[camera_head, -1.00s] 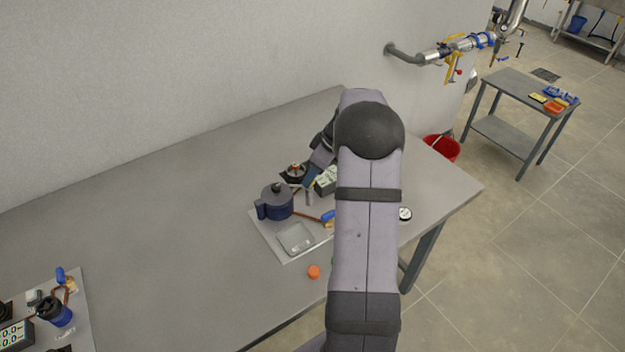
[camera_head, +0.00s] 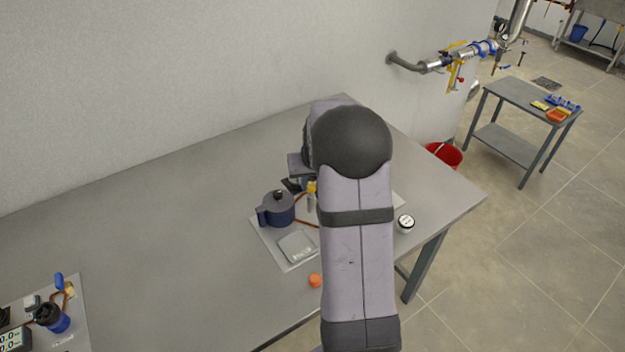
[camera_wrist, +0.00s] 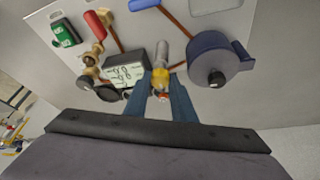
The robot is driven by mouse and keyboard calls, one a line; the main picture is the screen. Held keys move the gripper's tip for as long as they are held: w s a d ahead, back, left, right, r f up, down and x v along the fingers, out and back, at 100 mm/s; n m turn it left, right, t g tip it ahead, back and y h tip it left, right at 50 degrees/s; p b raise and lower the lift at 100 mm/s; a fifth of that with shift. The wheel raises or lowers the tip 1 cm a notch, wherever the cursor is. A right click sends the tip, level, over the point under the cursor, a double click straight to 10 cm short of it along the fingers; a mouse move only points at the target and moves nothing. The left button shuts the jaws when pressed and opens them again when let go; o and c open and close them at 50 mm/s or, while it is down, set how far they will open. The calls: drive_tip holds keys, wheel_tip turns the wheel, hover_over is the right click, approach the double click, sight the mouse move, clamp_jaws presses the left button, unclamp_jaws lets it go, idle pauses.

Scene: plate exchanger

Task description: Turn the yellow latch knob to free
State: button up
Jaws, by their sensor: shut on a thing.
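The yellow latch knob (camera_wrist: 161,77) sits at the end of a grey metal cylinder (camera_wrist: 162,52) in the middle of the wrist view. My gripper (camera_wrist: 161,90) has its two blue fingers on either side of the knob, shut on it. A small red-orange tip shows just below the yellow part, between the fingers. In the head view a bit of yellow (camera_head: 311,187) shows at the left edge of my arm. There my arm hides most of the gripper and the panel. The knob's turn angle cannot be told.
A dark blue pot-like vessel (camera_wrist: 215,62) stands close to the right of the fingers. A display box (camera_wrist: 125,70) and brass valve fittings (camera_wrist: 92,72) are close on the left. An orange cap (camera_head: 315,280) and a round white gauge (camera_head: 405,223) are near the table edge.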

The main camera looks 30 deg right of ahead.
drive_tip(key=m+h+b, duration=0.1)
drive_tip(key=m, duration=0.1)
drive_tip(key=shift+w+a+m+g, duration=0.1)
drive_tip(key=shift+m+g, duration=0.2)
drive_tip(key=shift+m, duration=0.1)
drive_tip(key=shift+m+b, duration=0.55)
drive_tip(key=shift+m, duration=0.25)
drive_tip(key=shift+h, duration=0.3)
drive_tip(key=o, duration=1)
drive_tip(key=shift+r, duration=0.15)
drive_tip(key=shift+b+v, duration=1.05)
drive_tip(key=shift+v, duration=2.55)
drive_tip(key=shift+w, duration=0.15)
